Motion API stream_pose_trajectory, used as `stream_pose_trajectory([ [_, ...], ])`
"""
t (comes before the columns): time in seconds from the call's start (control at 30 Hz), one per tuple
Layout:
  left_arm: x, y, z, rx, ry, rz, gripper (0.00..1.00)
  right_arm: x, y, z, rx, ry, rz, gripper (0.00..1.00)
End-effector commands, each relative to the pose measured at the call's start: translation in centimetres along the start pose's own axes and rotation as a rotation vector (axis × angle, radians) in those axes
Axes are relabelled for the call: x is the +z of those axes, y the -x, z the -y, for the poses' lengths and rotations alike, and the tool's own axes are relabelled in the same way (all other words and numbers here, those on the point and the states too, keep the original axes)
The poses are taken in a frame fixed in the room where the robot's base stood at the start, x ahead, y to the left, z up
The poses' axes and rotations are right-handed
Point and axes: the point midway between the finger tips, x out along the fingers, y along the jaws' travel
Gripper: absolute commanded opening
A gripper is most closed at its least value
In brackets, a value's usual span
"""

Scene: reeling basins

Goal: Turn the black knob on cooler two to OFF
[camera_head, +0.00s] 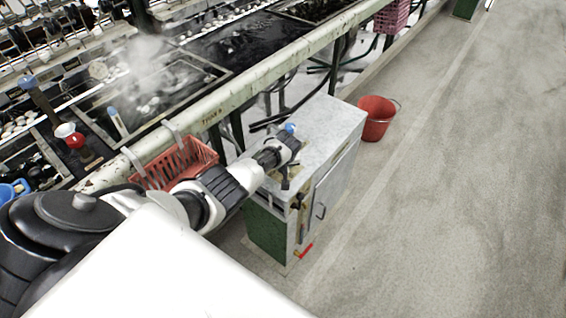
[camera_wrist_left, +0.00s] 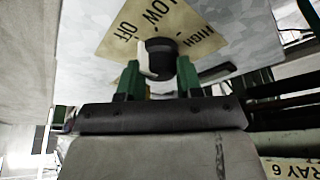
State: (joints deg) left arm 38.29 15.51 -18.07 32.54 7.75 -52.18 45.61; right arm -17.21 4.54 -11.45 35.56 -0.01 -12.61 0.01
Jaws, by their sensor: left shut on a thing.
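The cooler (camera_head: 328,128) is a grey metal cabinet with a green lower side, standing beside the long rail. In the left wrist view, the black knob (camera_wrist_left: 160,48) sits on a tan plate (camera_wrist_left: 122,30) lettered LOW, OFF and HIGH, seen upside down. The knob has a pale marker on its left side, close to the word OFF. My left gripper's green fingers (camera_wrist_left: 158,78) are shut on the knob from both sides. My right gripper is not in view.
A red bucket (camera_head: 375,118) stands on the floor behind the cooler. A red basket (camera_head: 172,165) hangs on the pale rail (camera_head: 235,97) beside my arm. Steaming basins lie beyond the rail. The concrete floor (camera_head: 460,180) to the right is clear.

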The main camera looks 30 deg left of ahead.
Motion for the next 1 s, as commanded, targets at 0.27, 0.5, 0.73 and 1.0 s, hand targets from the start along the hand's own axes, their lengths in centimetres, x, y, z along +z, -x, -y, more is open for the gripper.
stream_pose_trajectory([
  [0.27,0.0,0.0,0.0,-0.002,0.007,0.0,0.12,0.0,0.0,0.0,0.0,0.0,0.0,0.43],
  [0.5,0.0,0.0,0.0,-0.001,0.006,0.0,0.53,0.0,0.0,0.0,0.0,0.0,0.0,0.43],
  [0.73,0.0,0.0,0.0,-0.001,0.005,0.0,0.61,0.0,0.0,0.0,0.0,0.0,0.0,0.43],
  [1.0,-0.1,1.2,0.0,0.0,0.004,-0.001,0.61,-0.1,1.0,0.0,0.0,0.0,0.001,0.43],
])
